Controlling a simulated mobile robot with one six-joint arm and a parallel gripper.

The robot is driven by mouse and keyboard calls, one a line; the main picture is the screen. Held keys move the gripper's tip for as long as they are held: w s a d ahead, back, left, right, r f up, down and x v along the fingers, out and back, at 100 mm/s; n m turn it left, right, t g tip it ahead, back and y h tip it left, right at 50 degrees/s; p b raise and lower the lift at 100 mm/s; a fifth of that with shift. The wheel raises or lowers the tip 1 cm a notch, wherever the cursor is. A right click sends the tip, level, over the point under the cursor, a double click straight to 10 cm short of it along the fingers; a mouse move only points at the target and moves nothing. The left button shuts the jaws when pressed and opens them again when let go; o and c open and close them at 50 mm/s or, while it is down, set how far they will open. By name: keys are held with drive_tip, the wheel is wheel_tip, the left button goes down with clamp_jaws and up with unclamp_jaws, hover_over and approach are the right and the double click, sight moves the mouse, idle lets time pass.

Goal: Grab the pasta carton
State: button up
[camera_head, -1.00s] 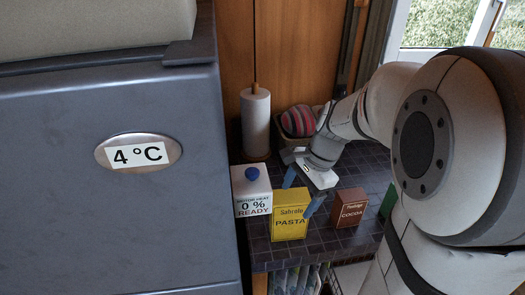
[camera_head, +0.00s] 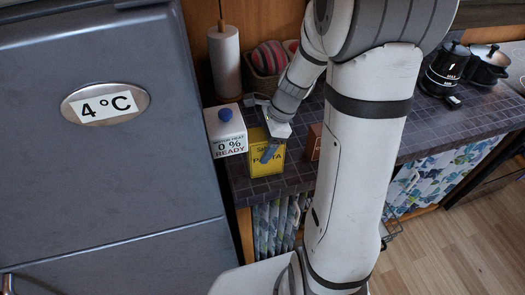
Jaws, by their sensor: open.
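The yellow pasta carton (camera_head: 264,170) stands upright on the dark tiled counter, right of a white carton. My gripper (camera_head: 266,148) is at its upper part, reaching down from above and behind. The gripper is open.
The white carton with a blue cap (camera_head: 226,134) stands close on the left. A brown cocoa box (camera_head: 314,142) is to the right, partly behind my arm. A paper towel roll (camera_head: 225,62) and a basket (camera_head: 262,84) stand behind. Black pots (camera_head: 446,66) are far right.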

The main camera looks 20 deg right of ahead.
drive_tip(key=shift+c, duration=0.4)
drive_tip(key=c, duration=1.2)
drive_tip(key=shift+o, duration=0.2)
drive_tip(key=shift+r, duration=0.1)
